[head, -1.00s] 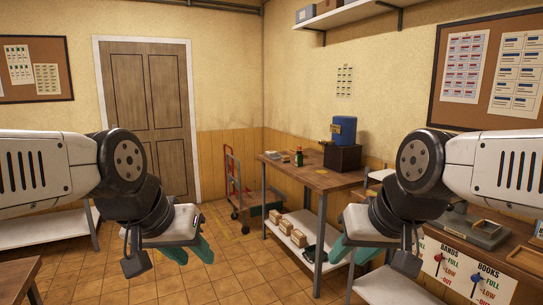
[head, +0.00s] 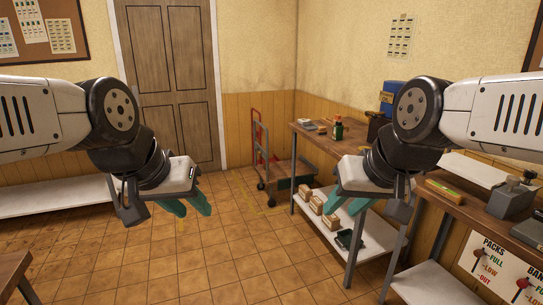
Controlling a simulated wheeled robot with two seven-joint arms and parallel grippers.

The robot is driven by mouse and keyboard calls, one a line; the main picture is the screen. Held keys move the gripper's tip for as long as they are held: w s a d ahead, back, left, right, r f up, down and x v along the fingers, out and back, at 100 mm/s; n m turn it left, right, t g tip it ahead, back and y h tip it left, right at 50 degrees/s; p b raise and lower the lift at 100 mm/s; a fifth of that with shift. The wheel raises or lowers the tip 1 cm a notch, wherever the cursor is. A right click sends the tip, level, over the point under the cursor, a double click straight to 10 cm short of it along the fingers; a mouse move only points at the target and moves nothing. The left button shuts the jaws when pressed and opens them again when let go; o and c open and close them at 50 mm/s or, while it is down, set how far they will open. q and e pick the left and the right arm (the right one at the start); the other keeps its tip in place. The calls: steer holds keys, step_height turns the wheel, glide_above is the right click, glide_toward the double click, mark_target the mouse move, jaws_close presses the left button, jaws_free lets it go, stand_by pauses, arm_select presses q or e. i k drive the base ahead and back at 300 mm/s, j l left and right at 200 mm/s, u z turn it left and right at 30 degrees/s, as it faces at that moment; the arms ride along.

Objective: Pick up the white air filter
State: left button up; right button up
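I cannot make out a white air filter anywhere in the head view. My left gripper (head: 190,207) hangs over the open floor at left of centre, with its teal fingers apart and nothing between them. My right gripper (head: 345,206) hangs in front of the wooden workbench's lower shelf. Its teal fingers look apart and empty. My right forearm hides part of the workbench top and what stands behind it.
A wooden workbench (head: 318,135) holds a green bottle (head: 338,130) and a blue container (head: 393,92); small boxes (head: 316,204) sit on its lower shelf. A counter (head: 478,216) is at right. The tiled floor (head: 235,255) is clear.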

mark_target(303, 121)
steer(key=i, duration=2.25)
steer(key=i+z, duration=0.1)
steer(key=i, duration=0.35)
steer(key=i+j+z, duration=0.15)
steer(key=i, duration=0.35)
steer(key=i+j+z, duration=0.1)
steer(key=i, duration=0.35)
steer(key=i+j+z, duration=0.15)
steer(key=i+j, duration=0.15)
steer(key=i, duration=0.15)
steer(key=i+j+z, duration=0.1)
steer(key=i, duration=0.35)
steer(key=j, duration=0.1)
